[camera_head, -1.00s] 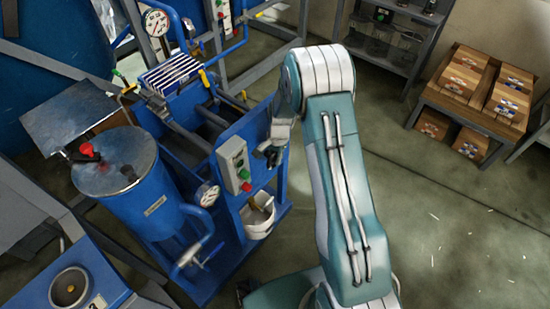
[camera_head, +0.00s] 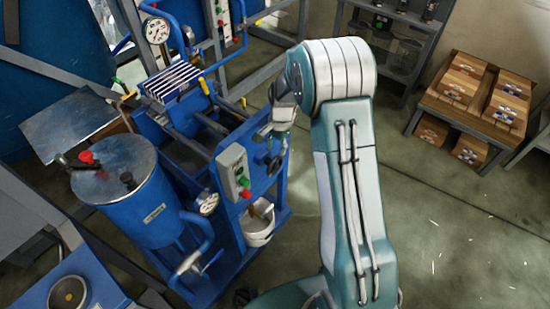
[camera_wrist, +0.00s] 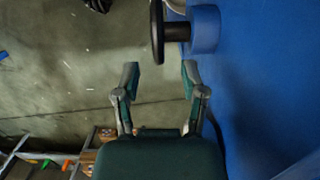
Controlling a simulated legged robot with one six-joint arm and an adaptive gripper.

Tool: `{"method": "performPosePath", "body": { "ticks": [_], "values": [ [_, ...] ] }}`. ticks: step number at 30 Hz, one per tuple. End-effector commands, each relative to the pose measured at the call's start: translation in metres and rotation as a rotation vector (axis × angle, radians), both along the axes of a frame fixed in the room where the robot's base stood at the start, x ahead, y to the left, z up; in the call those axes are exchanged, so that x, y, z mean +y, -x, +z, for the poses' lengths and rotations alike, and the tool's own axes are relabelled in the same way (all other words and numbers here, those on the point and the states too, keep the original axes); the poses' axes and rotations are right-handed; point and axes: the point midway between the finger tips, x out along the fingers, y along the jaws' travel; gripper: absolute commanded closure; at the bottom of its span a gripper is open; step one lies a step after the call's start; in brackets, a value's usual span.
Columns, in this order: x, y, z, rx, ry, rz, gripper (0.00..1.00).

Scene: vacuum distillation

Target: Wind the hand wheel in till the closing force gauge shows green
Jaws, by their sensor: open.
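The hand wheel (camera_wrist: 157,32) is black and seen edge-on in the wrist view, on a short dark shaft that runs into a blue hub (camera_wrist: 204,29). My gripper (camera_wrist: 160,71) is open and empty, its two fingers apart just below the wheel in that picture and not touching it. In the head view my gripper (camera_head: 272,134) is by the end of the blue press frame, small and partly hidden by my arm. Two round white dials show, one upper left (camera_head: 157,30) and one low by the blue tank (camera_head: 208,204). I cannot tell which is the closing force gauge, nor read a green zone.
A grey button box (camera_head: 233,172) is mounted on the frame beside my gripper, with a white bucket (camera_head: 258,222) below. A blue tank (camera_head: 125,195) stands at the left. A table with boxes (camera_head: 470,100) is at the right. Open floor lies between.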

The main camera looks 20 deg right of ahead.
Motion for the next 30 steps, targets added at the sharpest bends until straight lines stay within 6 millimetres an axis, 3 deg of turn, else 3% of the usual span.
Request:
{"method": "performPosePath", "body": {
  "ticks": [3,8,30],
  "values": [
    [-0.002,-0.002,0.019,-0.002,0.0,-0.001,0.46],
    [-0.003,-0.003,0.03,0.002,0.0,-0.001,0.46],
    [-0.003,-0.003,0.03,0.001,0.0,0.0,0.46]
  ]
}}
